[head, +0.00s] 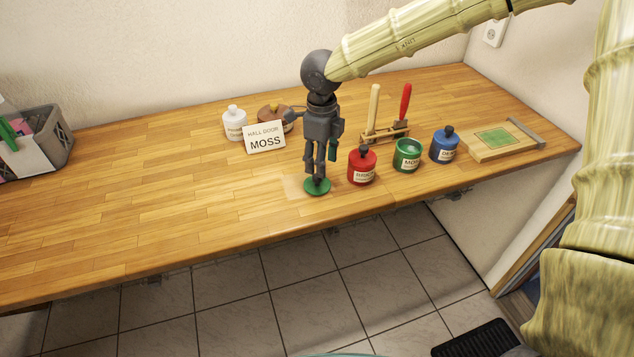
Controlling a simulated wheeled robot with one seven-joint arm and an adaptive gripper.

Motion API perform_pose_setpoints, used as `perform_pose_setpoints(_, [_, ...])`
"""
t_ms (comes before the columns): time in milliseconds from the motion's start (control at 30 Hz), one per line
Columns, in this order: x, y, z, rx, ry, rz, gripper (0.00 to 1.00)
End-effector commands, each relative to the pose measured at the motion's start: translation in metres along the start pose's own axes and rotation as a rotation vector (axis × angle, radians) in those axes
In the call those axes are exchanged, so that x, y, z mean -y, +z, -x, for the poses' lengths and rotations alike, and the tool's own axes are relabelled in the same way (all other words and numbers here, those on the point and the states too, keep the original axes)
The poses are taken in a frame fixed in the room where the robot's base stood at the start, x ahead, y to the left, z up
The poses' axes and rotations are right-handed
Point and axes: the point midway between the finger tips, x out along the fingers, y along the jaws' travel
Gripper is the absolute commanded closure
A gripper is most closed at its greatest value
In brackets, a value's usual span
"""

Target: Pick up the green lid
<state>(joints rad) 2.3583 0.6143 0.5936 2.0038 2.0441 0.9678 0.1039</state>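The green lid (317,187) lies on the wooden worktop, left of the red jar, near the front edge. It is a flat round disc with a dark part at its middle, which looks like a knob. My gripper (316,174) points straight down over the lid, its fingertips at or just above the knob. The fingers look close together, but I cannot tell whether they grip the knob. The green jar (408,156), labelled with a word starting "MO", stands open to the right. A sign reading "HALL DOOR MOSS" (265,138) stands left of my gripper.
A lidded red jar (362,168) stands close to the right of my gripper. A lidded blue jar (444,146), a rack with two handled tools (386,134) and a green-topped board (497,141) are farther right. A white bottle (235,124) stands behind. The left worktop is mostly clear.

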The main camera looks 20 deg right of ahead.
Motion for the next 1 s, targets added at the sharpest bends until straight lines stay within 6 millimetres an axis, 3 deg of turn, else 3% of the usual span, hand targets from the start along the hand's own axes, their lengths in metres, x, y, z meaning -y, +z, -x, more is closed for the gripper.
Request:
perform_pose_setpoints(233, [-0.003,0.002,-0.014,-0.003,0.002,0.001,0.53])
perform_pose_setpoints(533, [-0.007,0.007,-0.051,-0.003,0.001,0.001,0.53])
perform_pose_setpoints(867, [-0.007,0.007,-0.058,-0.001,0.0,0.001,0.53])
perform_pose_setpoints(1000, [-0.007,0.007,-0.058,-0.001,0.0,0.001,0.74])
